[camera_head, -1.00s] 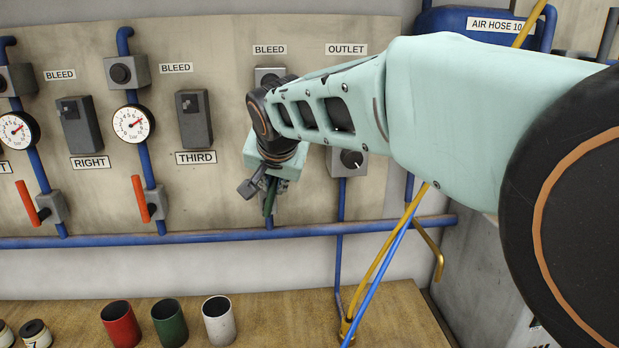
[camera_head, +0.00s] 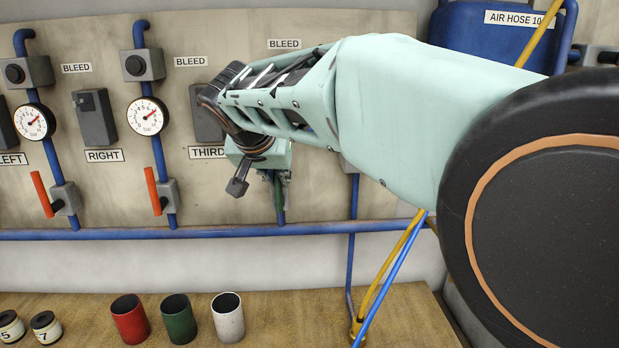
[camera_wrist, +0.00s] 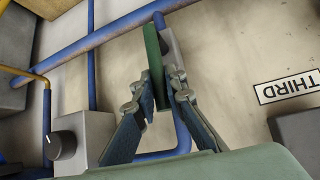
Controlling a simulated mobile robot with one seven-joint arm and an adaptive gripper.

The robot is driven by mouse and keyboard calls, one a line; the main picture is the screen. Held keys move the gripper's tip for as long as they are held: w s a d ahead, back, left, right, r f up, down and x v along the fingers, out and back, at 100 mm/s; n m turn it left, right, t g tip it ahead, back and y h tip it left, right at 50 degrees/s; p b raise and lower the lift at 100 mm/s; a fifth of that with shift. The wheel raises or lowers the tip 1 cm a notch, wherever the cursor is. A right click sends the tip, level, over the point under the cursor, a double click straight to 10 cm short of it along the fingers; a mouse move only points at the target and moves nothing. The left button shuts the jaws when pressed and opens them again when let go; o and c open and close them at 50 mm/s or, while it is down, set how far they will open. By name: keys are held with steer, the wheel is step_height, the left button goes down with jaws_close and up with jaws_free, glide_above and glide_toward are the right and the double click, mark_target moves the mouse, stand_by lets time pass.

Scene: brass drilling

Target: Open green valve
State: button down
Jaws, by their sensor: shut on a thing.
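The green valve handle (camera_wrist: 152,62) is a long green bar between my gripper's fingers in the wrist view. It runs nearly along a blue pipe, beside a grey valve body (camera_wrist: 172,48). My gripper (camera_wrist: 160,98) is shut on the handle, with one finger on each side. In the head view, my gripper (camera_head: 280,182) is at the pipe right of the THIRD label, and a strip of the green handle (camera_head: 279,198) shows there. My wrist and arm hide most of that station.
Two red-handled valves (camera_head: 153,190) and gauges (camera_head: 148,116) stand left of my arm. A horizontal blue pipe (camera_head: 120,234) runs below. Red, green and white cups (camera_head: 228,318) stand on the wooden bench (camera_head: 275,310). A grey knob box (camera_wrist: 83,140) is close to my fingers.

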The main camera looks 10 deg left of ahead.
steer(key=c, duration=2)
jaws_free()
steer(key=shift+o, duration=0.2)
steer(key=v, duration=0.7)
steer(key=shift+s, duration=0.25)
steer(key=shift+r, duration=0.1)
